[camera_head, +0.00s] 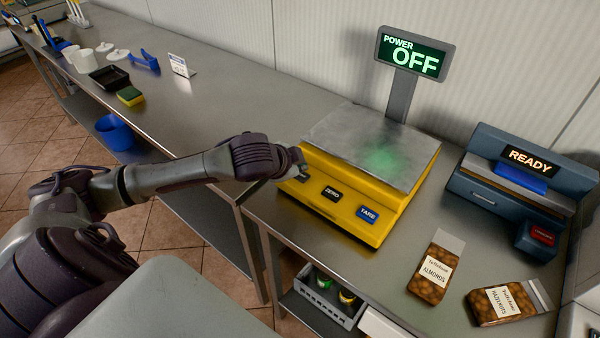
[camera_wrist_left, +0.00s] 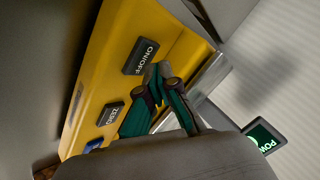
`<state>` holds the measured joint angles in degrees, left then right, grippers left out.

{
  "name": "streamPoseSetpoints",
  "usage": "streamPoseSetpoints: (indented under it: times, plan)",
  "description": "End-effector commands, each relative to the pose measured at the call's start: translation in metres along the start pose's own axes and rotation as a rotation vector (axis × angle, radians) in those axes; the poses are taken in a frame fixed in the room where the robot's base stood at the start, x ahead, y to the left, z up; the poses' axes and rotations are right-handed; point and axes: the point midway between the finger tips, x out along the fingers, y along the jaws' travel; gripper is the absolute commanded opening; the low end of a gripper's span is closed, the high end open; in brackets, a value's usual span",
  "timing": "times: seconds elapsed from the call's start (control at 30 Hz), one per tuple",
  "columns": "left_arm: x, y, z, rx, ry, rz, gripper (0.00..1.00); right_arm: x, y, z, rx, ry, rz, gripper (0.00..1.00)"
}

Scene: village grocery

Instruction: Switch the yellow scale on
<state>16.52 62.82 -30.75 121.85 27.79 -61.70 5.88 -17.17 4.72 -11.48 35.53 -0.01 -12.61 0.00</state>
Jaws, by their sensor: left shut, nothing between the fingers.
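The yellow scale (camera_head: 318,216) stands on the steel counter with a metal weighing plate (camera_head: 372,145). Its display (camera_head: 411,56) reads "POWER OFF" in green. Its front has a ZERO button (camera_head: 331,194), a blue TARE button (camera_head: 367,214) and, at the left end, an ON/OFF button (camera_wrist_left: 140,56), which my gripper largely hides in the head view. My left gripper (camera_head: 296,170) is shut and empty at the scale's left end. In the left wrist view its fingertips (camera_wrist_left: 157,76) are close beside the ON/OFF button; I cannot tell whether they touch it. My right gripper is not in view.
Right of the scale are a dark blue machine (camera_head: 484,196) reading "READY", an almonds bag (camera_head: 436,268) and a hazelnuts bag (camera_head: 503,302). A longer counter (camera_head: 215,95) at the left holds a sponge (camera_head: 130,96), black tray (camera_head: 109,77) and white containers. A wall stands behind.

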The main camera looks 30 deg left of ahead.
Motion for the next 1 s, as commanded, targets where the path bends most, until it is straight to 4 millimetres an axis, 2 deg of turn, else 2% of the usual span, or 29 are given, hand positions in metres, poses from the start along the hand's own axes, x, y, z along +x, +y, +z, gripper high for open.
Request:
streamPoseSetpoints:
  times: [1.0]
  plan:
    - [0.0065, 0.0049, 0.0048, 0.0, 0.0, 0.0, 0.0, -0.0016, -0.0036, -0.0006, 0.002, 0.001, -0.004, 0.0]
